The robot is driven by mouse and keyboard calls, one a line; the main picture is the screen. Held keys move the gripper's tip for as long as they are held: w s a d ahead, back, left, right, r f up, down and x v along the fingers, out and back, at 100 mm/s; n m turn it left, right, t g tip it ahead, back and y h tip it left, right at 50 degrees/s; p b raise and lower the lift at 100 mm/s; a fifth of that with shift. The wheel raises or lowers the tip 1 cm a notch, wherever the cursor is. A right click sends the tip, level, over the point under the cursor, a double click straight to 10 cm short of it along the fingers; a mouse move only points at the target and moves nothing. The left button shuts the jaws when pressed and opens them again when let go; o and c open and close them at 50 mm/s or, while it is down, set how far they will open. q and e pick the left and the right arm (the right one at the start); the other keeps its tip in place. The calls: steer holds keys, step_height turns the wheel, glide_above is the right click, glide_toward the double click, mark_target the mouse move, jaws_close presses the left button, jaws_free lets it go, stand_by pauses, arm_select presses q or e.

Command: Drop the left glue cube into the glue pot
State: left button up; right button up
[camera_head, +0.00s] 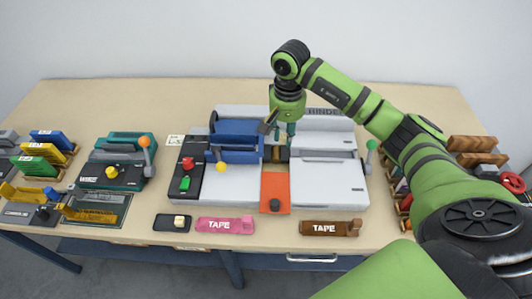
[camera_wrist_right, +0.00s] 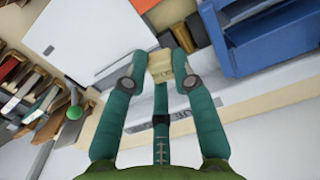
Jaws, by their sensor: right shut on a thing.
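My right gripper (camera_head: 280,131) reaches down over the middle of the binding machine (camera_head: 320,189). In the right wrist view its fingers (camera_wrist_right: 158,78) are shut on a cream glue cube (camera_wrist_right: 159,66), held at the fingertips. A second cream cube (camera_head: 179,221) sits on the small dark tray (camera_head: 165,224) at the front of the table. Below the gripper, beside the blue carriage (camera_head: 236,139), is a small dark and brown block that may be the glue pot (camera_head: 279,154); its opening cannot be made out. My left gripper is out of view.
A pink tape holder (camera_head: 225,226) and a brown one (camera_head: 331,228) lie along the front edge. An orange plate (camera_head: 275,187) lies before the carriage. A teal machine (camera_head: 119,173) stands left, and wooden racks (camera_head: 478,151) stand right.

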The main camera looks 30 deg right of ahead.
steer(key=o, duration=0.9)
step_height(320, 180, up, 12)
